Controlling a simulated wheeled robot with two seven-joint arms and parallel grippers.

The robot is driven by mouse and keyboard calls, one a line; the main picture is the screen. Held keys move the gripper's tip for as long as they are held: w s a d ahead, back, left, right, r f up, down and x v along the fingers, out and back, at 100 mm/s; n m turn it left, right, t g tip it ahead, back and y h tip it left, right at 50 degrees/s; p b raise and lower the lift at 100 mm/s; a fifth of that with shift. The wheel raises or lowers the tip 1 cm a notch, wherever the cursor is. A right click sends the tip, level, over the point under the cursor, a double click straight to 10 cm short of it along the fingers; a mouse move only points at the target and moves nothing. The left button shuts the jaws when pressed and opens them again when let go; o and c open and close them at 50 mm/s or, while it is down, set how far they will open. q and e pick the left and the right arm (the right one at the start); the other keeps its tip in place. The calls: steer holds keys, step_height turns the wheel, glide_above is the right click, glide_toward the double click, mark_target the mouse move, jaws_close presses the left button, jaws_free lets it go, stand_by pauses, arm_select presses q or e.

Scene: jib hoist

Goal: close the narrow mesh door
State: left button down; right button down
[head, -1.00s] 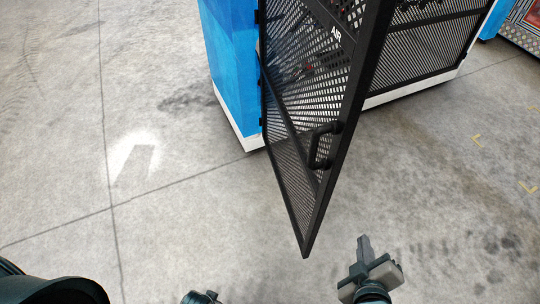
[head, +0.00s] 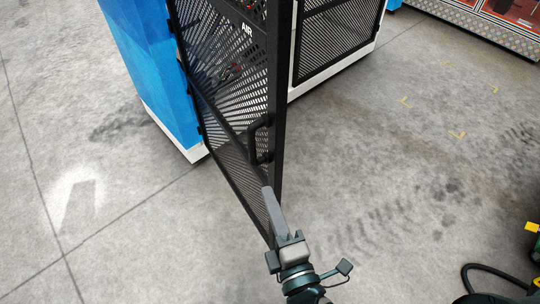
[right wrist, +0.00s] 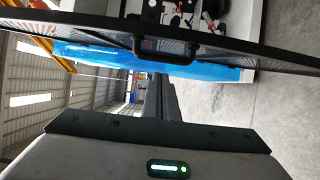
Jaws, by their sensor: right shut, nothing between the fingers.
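The narrow mesh door (head: 222,95) is black with a dark frame and an "AIR" label. It stands swung out from the blue cabinet (head: 150,65), hinged on its left side. Its black handle (head: 256,140) sits near the free edge. My right gripper (head: 268,192) is shut and empty, its fingers pointing up just below the handle, overlapping the lower free edge; contact cannot be told. In the right wrist view the shut fingers (right wrist: 165,95) point toward the door (right wrist: 235,47), with the handle (right wrist: 165,48) beyond the tips. My left gripper is out of view.
A second mesh panel (head: 335,40) with a white base stands right of the door. Concrete floor (head: 400,180) lies open to the right and left. A black cable (head: 490,268) and a yellow item show at the lower right. A red unit (head: 505,15) stands at the back right.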

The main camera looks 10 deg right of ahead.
steer(key=shift+w, duration=0.15)
steer(key=p, duration=0.4)
glide_toward(252, 148)
steer(key=x, duration=0.5)
steer(key=shift+w+a, duration=0.1)
steer(key=shift+w, duration=0.05)
steer(key=shift+w+d+f+p, duration=0.1)
steer(key=shift+w+d+p, duration=0.2)
steer(key=shift+d, duration=0.3)
steer(key=shift+w+d+f+p, duration=0.15)
steer(key=shift+w+d, duration=0.1)
steer(key=shift+d, duration=0.35)
steer(key=shift+w+d+r+p, duration=0.1)
steer(key=shift+w+d+p, duration=0.2)
steer(key=shift+d, duration=0.3)
steer(key=shift+d, duration=0.1)
